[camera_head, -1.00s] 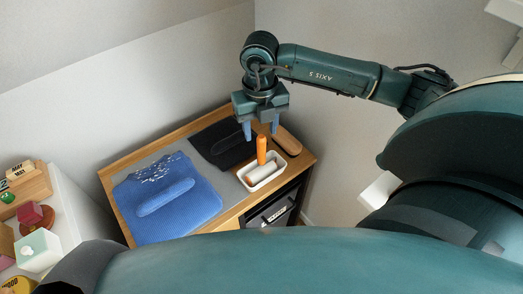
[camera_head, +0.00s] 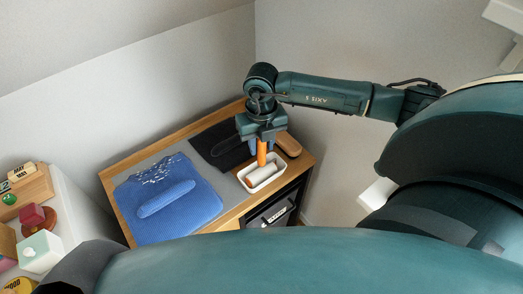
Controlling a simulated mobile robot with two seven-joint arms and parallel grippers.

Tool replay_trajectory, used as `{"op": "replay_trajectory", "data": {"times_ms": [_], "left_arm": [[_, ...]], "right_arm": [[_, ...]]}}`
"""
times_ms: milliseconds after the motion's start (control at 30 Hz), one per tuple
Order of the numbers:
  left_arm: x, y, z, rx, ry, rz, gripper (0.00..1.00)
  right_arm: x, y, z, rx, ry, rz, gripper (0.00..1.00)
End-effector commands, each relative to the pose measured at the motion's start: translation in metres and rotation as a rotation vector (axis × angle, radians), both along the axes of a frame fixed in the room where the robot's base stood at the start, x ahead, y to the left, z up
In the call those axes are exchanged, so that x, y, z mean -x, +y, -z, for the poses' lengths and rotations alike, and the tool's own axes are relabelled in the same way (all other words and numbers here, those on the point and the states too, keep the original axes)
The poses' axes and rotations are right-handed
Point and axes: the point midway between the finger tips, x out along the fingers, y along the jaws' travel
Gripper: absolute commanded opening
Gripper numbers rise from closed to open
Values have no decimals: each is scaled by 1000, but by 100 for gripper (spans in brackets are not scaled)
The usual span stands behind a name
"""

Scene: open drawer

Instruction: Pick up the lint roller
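The lint roller has an orange handle (camera_head: 262,152) that stands up from a white tray (camera_head: 277,179). A pale roll (camera_head: 262,174) lies at its lower end, inside the tray. My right gripper (camera_head: 262,149) points down from above, with its blue fingers on either side of the orange handle. The fingers look apart; I cannot tell whether they touch the handle. My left gripper is not in view.
A blue sweater (camera_head: 197,205) lies spread on a grey mat at the left of the wooden cabinet top. A dark folded garment (camera_head: 209,141) and a brown brush (camera_head: 289,144) lie near the tray. A white shelf with toys stands at far left.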

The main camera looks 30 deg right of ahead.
Motion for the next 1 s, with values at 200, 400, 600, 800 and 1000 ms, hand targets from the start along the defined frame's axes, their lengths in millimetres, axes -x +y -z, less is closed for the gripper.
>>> {"op": "replay_trajectory", "data": {"times_ms": [200,400,600,800,1000], "left_arm": [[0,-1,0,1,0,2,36],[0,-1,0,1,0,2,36],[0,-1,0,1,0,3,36],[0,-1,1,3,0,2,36],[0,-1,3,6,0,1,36]], "right_arm": [[0,0,0,0,0,0,13],[0,0,0,0,-1,0,0],[0,0,-1,0,-1,0,0],[-2,0,-22,-1,-6,0,0],[-2,0,-63,0,-7,0,0]]}}
